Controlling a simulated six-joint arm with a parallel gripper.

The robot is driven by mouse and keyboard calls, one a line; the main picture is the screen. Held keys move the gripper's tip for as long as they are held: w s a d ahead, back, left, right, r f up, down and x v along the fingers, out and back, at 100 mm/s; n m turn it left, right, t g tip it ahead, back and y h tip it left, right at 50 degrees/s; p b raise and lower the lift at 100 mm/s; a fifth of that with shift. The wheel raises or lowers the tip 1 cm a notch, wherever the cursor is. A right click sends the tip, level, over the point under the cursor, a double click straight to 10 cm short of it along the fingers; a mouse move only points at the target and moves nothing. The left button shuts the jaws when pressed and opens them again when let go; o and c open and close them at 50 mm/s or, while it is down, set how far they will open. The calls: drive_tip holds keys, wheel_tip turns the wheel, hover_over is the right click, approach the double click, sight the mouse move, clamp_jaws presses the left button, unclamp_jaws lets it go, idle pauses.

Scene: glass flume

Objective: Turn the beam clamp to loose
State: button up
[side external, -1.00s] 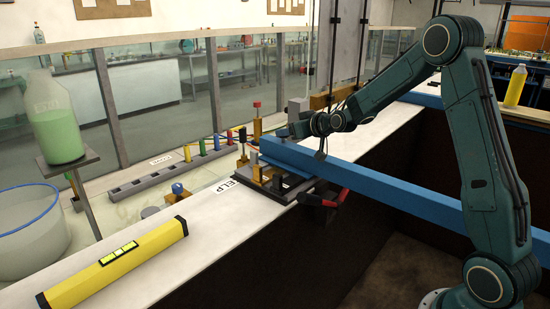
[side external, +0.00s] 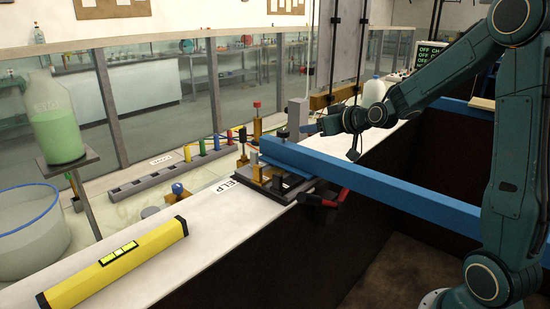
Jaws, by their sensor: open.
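The blue beam (side external: 385,185) runs from the right to a clamp-like fixture on the white ledge. The fixture has brass-coloured blocks (side external: 258,172) and a dark base plate. A red-and-black handle (side external: 327,199) sticks out below the beam at the ledge edge; I cannot tell which part is the clamp's turning part. My gripper (side external: 336,142) is open and empty, above the beam and right of the knob, apart from it. The clamp's setting is too small to read.
A yellow level (side external: 115,265) lies on the white ledge (side external: 225,215) at the front left. A green-filled bottle (side external: 55,120) stands on a stand at left.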

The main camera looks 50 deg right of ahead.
sight(284, 131)
idle(0.4)
drive_tip(key=shift+w+d+r, duration=0.1)
drive_tip(key=shift+w, duration=0.7)
drive_tip(key=w+d+r+g+y, duration=0.1)
drive_tip(key=w+r+g, duration=0.5)
drive_tip(key=r+g, duration=0.2)
drive_tip(key=shift+r+g, duration=0.15)
drive_tip(key=shift+g, duration=0.25)
drive_tip(key=shift+w, duration=0.15)
drive_tip(key=x, duration=1.3)
drive_tip(key=shift+w+a+f, duration=0.1)
drive_tip(key=shift+a+f, duration=0.05)
drive_tip(key=shift+f, duration=0.25)
drive_tip(key=c, duration=1)
